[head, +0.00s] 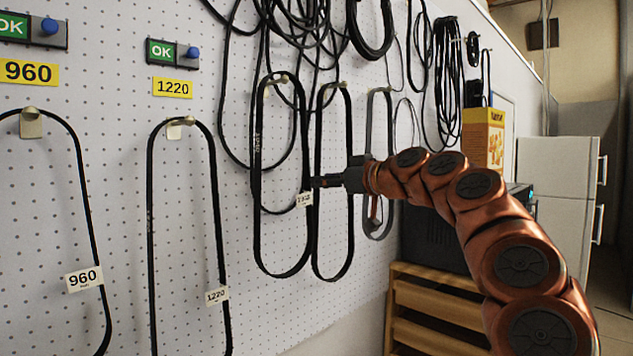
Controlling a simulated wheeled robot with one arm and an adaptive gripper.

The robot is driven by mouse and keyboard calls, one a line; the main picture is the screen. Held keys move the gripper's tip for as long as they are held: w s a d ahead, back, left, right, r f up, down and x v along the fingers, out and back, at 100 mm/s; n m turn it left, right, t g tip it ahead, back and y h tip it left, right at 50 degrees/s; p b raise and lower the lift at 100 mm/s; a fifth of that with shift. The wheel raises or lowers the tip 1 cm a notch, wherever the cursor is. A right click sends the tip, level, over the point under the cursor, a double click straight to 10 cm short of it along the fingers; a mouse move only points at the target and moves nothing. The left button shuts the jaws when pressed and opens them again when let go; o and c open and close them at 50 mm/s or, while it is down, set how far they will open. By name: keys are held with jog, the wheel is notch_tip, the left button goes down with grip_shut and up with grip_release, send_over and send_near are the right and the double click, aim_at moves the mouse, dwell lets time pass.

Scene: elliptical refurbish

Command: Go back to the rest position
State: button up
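My copper-coloured arm reaches in from the lower right of the head view. My gripper (318,182) is a small dark shape at its end, pointing left towards the pegboard. Its fingertips overlap the right side of a hanging black belt (256,215) in the picture, just above a small white tag (304,199). I cannot tell whether they touch it, or whether the fingers are open or shut. Another black belt (349,235) hangs just right of that one, partly behind the gripper.
The white pegboard (120,120) carries several belts on hooks, including the 960 belt (92,215) and the 1220 belt (150,240). OK signs and blue buttons sit above. A wooden rack (435,310), a yellow box (482,140) and a white fridge (560,190) stand at the right.

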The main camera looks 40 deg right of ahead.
jog(key=s, duration=0.5)
jog(key=shift+s+d+r, duration=0.3)
jog(key=shift+d, duration=0.05)
jog(key=shift+a, duration=0.1)
jog(key=a+f+n+g+y, duration=0.1)
jog(key=a+f+g+y, duration=0.15)
jog(key=a+f, duration=0.7)
jog(key=a+f+n+g+y, duration=0.15)
jog(key=a+g, duration=0.25)
jog(key=a, duration=1.2)
jog(key=s+a+f+g+h, duration=0.1)
jog(key=s+a+f, duration=0.1)
jog(key=a+f, duration=0.15)
jog(key=s+a+f+g, duration=0.1)
jog(key=s+a+f, duration=0.1)
jog(key=f, duration=0.2)
jog(key=s+a+f+m+g+h, duration=0.1)
jog(key=s+a+f+g, duration=0.1)
jog(key=s+f, duration=0.4)
jog(key=s+a+f+g+h, duration=0.1)
jog(key=s+a+f+g, duration=0.2)
jog(key=f, duration=0.6)
jog(key=s+d+f+m+g+h, duration=0.1)
jog(key=s+d+f+m+g, duration=0.1)
jog(key=s+f, duration=0.4)
jog(key=s+d+f+m+g+h, duration=0.2)
jog(key=s+f, duration=0.5)
jog(key=s, duration=0.4)
jog(key=shift+d+g, duration=0.45)
